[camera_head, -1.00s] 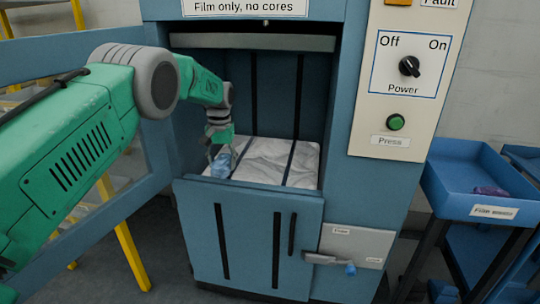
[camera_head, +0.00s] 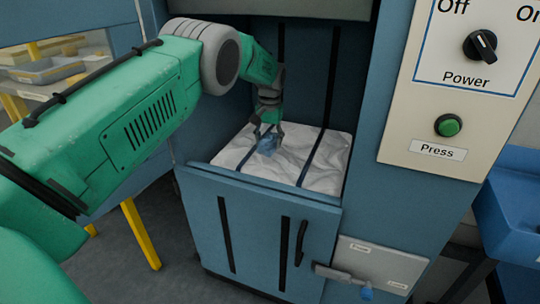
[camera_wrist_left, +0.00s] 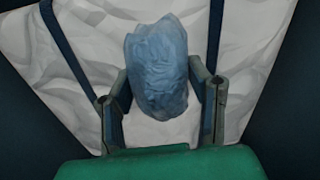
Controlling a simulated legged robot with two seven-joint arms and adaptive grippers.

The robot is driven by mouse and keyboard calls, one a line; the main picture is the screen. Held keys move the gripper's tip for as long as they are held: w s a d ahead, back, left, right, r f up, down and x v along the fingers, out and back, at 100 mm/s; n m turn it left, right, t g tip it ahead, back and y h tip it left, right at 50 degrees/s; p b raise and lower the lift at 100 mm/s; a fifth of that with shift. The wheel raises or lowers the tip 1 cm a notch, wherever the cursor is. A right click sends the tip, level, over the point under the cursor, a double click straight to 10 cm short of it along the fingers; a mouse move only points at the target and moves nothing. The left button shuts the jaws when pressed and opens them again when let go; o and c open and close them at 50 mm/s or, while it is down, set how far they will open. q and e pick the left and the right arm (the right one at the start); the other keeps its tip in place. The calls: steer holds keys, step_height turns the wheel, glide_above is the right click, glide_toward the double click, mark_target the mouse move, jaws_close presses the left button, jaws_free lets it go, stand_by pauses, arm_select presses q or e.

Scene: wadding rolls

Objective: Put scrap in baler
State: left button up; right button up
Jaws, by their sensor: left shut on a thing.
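The blue-grey baler has an open chamber above its lower door (camera_head: 238,222). White crumpled film (camera_head: 318,163), crossed by dark straps, lies in the chamber; it also fills the background of the left wrist view (camera_wrist_left: 255,60). My left gripper (camera_head: 267,136) reaches into the chamber over the film. It is shut on a crumpled blue piece of scrap (camera_wrist_left: 158,68), which sits between the two fingers in the left wrist view. My right gripper is out of view.
The control panel (camera_head: 460,90) at right has a black power knob (camera_head: 481,46) and a green press button (camera_head: 448,126). A latch handle (camera_head: 335,273) is on the baler front. A blue tray (camera_head: 510,205) stands at the right edge. Chamber walls surround my left gripper.

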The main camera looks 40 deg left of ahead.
mark_target(268, 161)
arm_select(q)
step_height(268, 161, down, 4)
steer(key=shift+f+b, duration=0.1)
steer(key=shift+b, duration=0.6)
steer(key=shift+a+f, duration=0.2)
steer(key=shift+f, duration=0.05)
steer(key=shift+a+r, duration=0.1)
steer(key=shift+a, duration=0.05)
steer(key=shift+c, duration=0.3)
steer(key=o, duration=1.1)
steer(key=shift+d+r, duration=0.2)
steer(key=shift+d, duration=0.1)
step_height(268, 161, up, 7)
steer(key=p, duration=0.2)
steer(key=shift+p, duration=0.4)
steer(key=shift+a, duration=0.1)
